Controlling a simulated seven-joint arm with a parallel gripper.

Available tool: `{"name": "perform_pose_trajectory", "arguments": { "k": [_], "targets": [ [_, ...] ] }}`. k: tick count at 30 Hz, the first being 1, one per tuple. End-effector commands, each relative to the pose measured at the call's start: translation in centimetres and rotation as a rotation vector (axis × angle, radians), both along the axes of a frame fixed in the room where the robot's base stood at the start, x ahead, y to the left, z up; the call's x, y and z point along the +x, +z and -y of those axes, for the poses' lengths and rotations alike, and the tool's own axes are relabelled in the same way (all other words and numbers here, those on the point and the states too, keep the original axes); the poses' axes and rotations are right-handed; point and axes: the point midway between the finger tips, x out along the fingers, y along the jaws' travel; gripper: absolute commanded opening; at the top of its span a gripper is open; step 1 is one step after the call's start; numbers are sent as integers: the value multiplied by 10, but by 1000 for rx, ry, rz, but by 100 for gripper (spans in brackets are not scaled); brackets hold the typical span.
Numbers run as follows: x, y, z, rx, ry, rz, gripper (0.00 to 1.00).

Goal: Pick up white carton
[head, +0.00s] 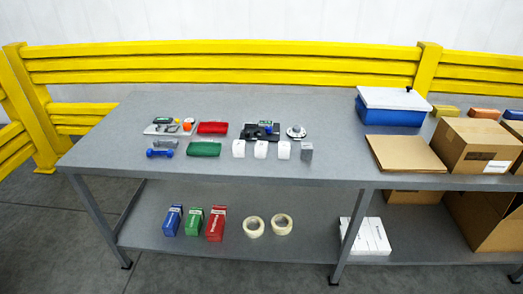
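A white carton, or a few set side by side, (370,237) lies on the lower shelf of the grey table, right of the middle table leg. It has small dark markings and part of it is near the leg. On the tabletop, three small white items (261,150) stand in a row near the front edge; I cannot tell whether they are cartons or rolls. My gripper is not in view.
The grey table (330,172) holds red and green packs (204,149), tools, a blue bin with a white lid (391,106), flat cardboard (405,154) and a brown box (474,146). Below are coloured boxes (194,221) and two tape rolls (281,224). A yellow barrier (230,63) runs behind.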

Motion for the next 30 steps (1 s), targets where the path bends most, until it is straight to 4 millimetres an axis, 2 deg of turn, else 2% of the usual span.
{"name": "perform_pose_trajectory", "arguments": {
  "k": [9, 21, 27, 30],
  "targets": [
    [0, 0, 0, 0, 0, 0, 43],
    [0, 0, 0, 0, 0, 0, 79],
    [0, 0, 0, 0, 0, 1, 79],
    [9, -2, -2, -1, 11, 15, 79]
  ]
}}
